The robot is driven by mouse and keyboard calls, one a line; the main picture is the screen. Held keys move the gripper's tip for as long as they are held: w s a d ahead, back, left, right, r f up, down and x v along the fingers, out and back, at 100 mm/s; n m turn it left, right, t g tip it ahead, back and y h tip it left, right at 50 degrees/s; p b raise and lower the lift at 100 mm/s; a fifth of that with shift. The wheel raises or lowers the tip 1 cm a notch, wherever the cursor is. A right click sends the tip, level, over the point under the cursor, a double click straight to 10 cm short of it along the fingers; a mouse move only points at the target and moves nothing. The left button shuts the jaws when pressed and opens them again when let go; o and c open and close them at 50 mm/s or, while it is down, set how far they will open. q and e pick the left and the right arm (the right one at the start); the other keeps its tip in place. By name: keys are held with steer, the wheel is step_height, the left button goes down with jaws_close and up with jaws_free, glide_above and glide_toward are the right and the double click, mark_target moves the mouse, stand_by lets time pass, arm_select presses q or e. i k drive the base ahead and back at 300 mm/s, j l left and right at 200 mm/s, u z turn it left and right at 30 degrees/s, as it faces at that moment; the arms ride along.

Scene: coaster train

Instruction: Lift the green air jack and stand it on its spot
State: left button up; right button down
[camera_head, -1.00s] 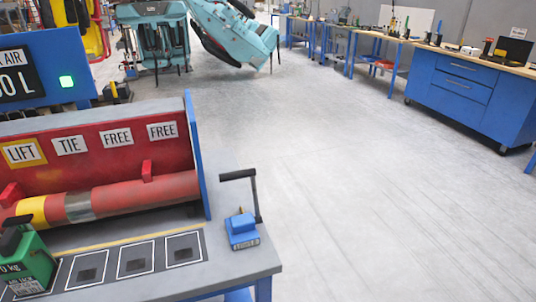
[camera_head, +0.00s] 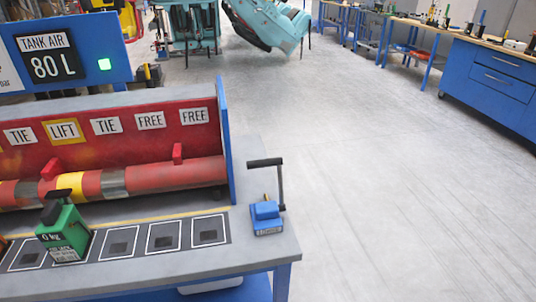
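The green air jack (camera_head: 65,236) with a black top handle stands upright at the left of the bench (camera_head: 250,250). It is on the black strip of white-outlined square spots (camera_head: 119,243) and covers most of one square. Other squares on both sides of it are bare. Its label is partly readable, with "0 kg" on it. Neither of my grippers is in view.
Behind the strip lies a red cylinder (camera_head: 150,176) with yellow and grey bands, under the signs TIE, LIFT (camera_head: 63,131), TIE, FREE, FREE. A blue hand-lever device (camera_head: 267,217) stands at the bench's right end. The floor to the right is clear.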

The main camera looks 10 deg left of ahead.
mark_target(64, 232)
steer(key=u, duration=2.45)
